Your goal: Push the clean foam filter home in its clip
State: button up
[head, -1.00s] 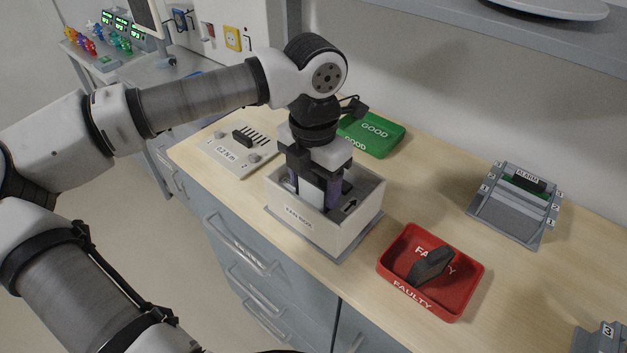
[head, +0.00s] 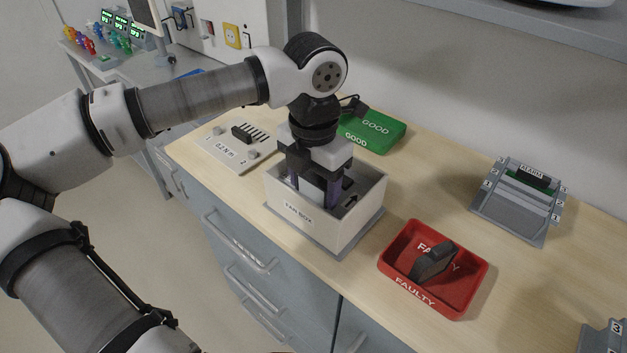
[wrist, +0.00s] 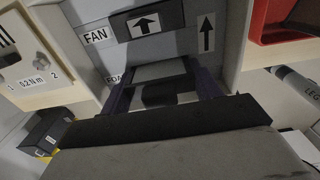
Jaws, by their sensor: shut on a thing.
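The fan box (head: 326,221), a pale open-topped box labelled FAN BOX, stands on the bench. My gripper (head: 316,190) points down into it, with purple fingers on either side of a pale slab, which looks like the clean foam filter (head: 311,190). In the wrist view my gripper (wrist: 163,90) is shut on the filter (wrist: 160,70), which shows as a light grey strip between the fingers. The filter's lower part and the clip are hidden, so I cannot tell how deep it sits. Arrow labels show inside the box.
A red FAULTY tray (head: 461,293) holding a dark block (head: 434,262) is right of the box. A green GOOD tray (head: 374,129) is behind. A torque plate (head: 239,158) lies left and a grey ALARM rack (head: 518,205) right. The box walls stand close around my fingers.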

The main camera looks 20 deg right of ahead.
jog(key=shift+s+f, duration=0.1)
jog(key=shift+f, duration=0.2)
jog(key=shift+s+a+f+b, duration=0.15)
jog(key=shift+s+f+b, duration=0.1)
jog(key=shift+f+b, duration=0.6)
jog(key=shift+s+f+b, duration=0.1)
jog(key=shift+f+b, duration=0.05)
jog(key=shift+b, duration=0.4)
jog(key=o, duration=0.9)
jog(key=shift+r, duration=0.2)
jog(key=shift+o, duration=0.7)
jog(key=shift+w+d+r+p, duration=0.1)
jog(key=shift+d+r+p, duration=0.05)
jog(key=shift+r+p, duration=0.4)
jog(key=shift+w+d+r+p, duration=0.15)
jog(key=shift+r+p, duration=0.2)
jog(key=shift+r, duration=0.25)
jog(key=shift+w+d+r+p, duration=0.1)
jog(key=shift+r+p, duration=0.35)
jog(key=shift+r, duration=0.15)
jog(key=shift+w+a+r+p, duration=0.1)
jog(key=shift+a+r+p, duration=0.1)
jog(key=shift+r+p, duration=1.1)
jog(key=shift+r+b, duration=0.4)
